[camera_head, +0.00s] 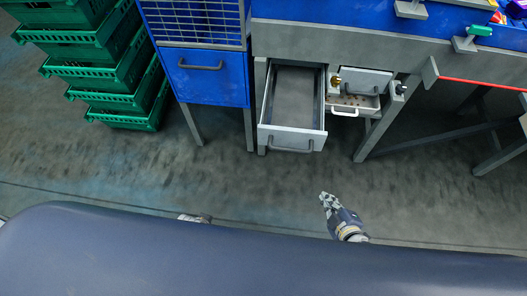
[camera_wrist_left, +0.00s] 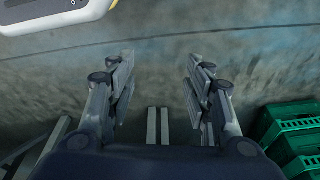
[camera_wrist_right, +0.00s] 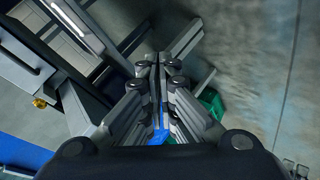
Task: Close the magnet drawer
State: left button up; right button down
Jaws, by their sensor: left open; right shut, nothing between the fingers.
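A wide drawer (camera_head: 292,138) with a pale front and a grey bar handle is pulled out of the grey machine, and its inside looks empty. To its right, a smaller unit has a closed-looking grey panel (camera_head: 366,81) with a dark handle above a perforated tray (camera_head: 352,101) with a white handle. No label shows which is the magnet drawer. My right gripper (camera_head: 325,198) is shut and empty, below and right of the wide drawer, touching nothing; it also shows in the right wrist view (camera_wrist_right: 155,62). My left gripper (camera_wrist_left: 159,62) is open and empty; the head view mostly hides it.
A blue cabinet (camera_head: 205,77) with a handle stands left of the wide drawer. Stacked green crates (camera_head: 108,80) are at the far left. A red bar (camera_head: 480,84) and grey legs are at the right. The floor (camera_head: 255,180) before the drawers is clear.

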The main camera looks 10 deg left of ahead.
pick_arm(q)
notch_tip(320, 180, up, 11)
jog(key=w+t+b, duration=0.1)
jog(key=b, duration=1)
pick_arm(e)
jog(key=s+a+r+n+t+y, duration=0.25)
jog(key=a+r+n+y, duration=0.65)
jog(key=a+r+n, duration=0.75)
pick_arm(q)
notch_tip(320, 180, down, 14)
jog(key=p, duration=0.4)
jog(key=shift+w+f+g, duration=0.15)
jog(key=shift+w+g, duration=0.15)
jog(key=shift+g, duration=0.1)
pick_arm(e)
notch_tip(320, 180, up, 3)
jog(key=m, duration=0.4)
send_over(264, 141)
jog(key=s, duration=0.4)
jog(key=shift+d+f, duration=0.2)
